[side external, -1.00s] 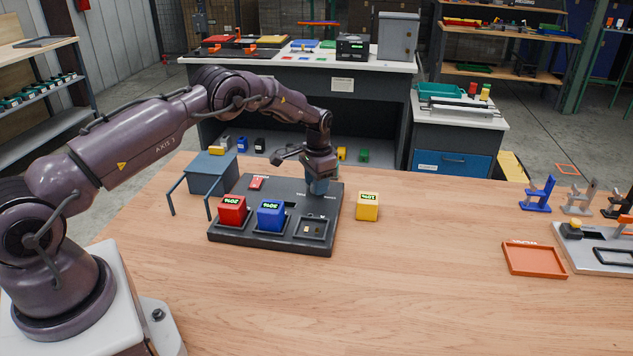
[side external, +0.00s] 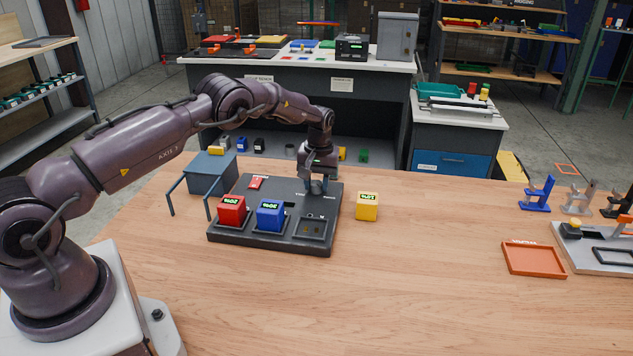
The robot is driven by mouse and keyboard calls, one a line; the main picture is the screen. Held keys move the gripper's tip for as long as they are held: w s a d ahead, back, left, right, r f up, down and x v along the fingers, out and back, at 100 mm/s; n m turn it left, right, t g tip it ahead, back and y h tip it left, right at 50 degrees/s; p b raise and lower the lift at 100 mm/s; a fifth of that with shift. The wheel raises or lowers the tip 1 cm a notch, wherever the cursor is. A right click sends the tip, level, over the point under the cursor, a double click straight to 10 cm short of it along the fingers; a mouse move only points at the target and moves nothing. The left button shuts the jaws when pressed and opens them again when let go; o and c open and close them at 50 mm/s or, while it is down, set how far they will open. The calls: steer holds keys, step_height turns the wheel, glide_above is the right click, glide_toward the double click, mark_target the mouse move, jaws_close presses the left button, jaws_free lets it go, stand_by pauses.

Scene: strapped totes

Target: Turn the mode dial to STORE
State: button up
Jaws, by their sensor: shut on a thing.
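My gripper (side external: 317,188) points straight down at the back right of a dark panel (side external: 226,241). It is shut on the mode dial, which is mostly hidden by the fingers at this size. Small white lettering lies on the panel on both sides of the dial, too small to read surely. I cannot tell which mark the dial points to. A red block (side external: 232,211) and a blue block (side external: 270,216) with green displays sit in the panel's front slots. The right front slot (side external: 312,229) is empty.
A yellow block (side external: 367,206) stands on the table just right of the panel. A blue-grey box (side external: 211,173) with bars stands behind left. An orange tray (side external: 534,260) and a grey fixture (side external: 600,252) lie far right. The table between is clear.

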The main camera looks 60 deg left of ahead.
mark_target(319, 183)
steer(key=shift+n, duration=2.3)
steer(key=o, duration=0.9)
steer(key=r, duration=1.3)
steer(key=shift+w, duration=0.35)
